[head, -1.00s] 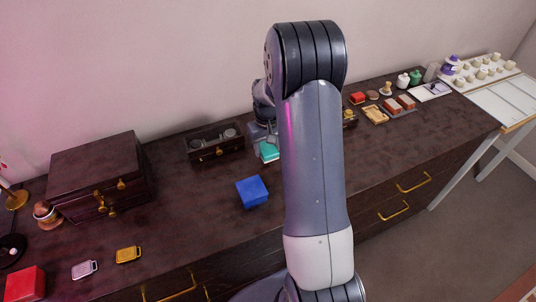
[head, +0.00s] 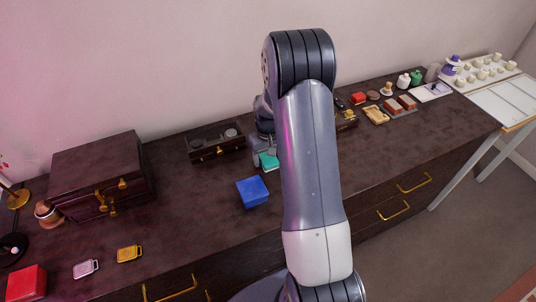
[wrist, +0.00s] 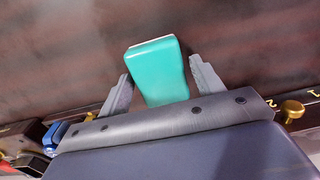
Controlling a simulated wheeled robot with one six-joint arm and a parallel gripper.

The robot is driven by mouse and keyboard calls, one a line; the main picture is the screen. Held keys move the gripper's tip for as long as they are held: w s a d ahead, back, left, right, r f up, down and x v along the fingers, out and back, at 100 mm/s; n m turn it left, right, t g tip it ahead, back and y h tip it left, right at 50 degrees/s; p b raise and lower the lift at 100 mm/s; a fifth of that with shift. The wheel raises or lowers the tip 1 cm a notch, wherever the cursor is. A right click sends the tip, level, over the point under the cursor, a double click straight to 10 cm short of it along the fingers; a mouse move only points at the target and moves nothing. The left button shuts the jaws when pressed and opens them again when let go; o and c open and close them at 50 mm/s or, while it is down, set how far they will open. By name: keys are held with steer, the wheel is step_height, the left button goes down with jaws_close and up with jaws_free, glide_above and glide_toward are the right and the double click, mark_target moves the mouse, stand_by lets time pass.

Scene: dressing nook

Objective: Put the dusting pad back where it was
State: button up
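The dusting pad appears to be the teal block (head: 267,161) with a pale edge, low behind my arm, right of the small dark box. In the wrist view the pad (wrist: 160,70) sits between the two grey fingers. My gripper (head: 264,150) is partly hidden by my arm in the head view. In the wrist view my gripper (wrist: 161,68) has its fingertips close to both sides of the pad, and the pad moves with it. Contact on the right side is hard to make out. Whether the pad touches the counter cannot be told.
A small dark open box (head: 216,144) with round items stands left of the pad. A blue box (head: 252,192) stands in front. A large dark case (head: 98,174) is at left. Several small items, including a white tray (head: 430,93), fill the right. Counter between blue box and case is clear.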

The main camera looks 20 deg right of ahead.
mark_target(268, 157)
steer(key=shift+o, duration=0.6)
steer(key=shift+r, duration=0.25)
step_height(268, 157, up, 12)
steer(key=shift+b, duration=0.3)
steer(key=shift+f, duration=0.15)
step_height(268, 157, down, 13)
steer(key=shift+r, duration=0.15)
step_height(268, 157, up, 3)
steer(key=shift+f+p, duration=0.1)
steer(key=shift+p, duration=0.2)
steer(key=shift+r, duration=0.6)
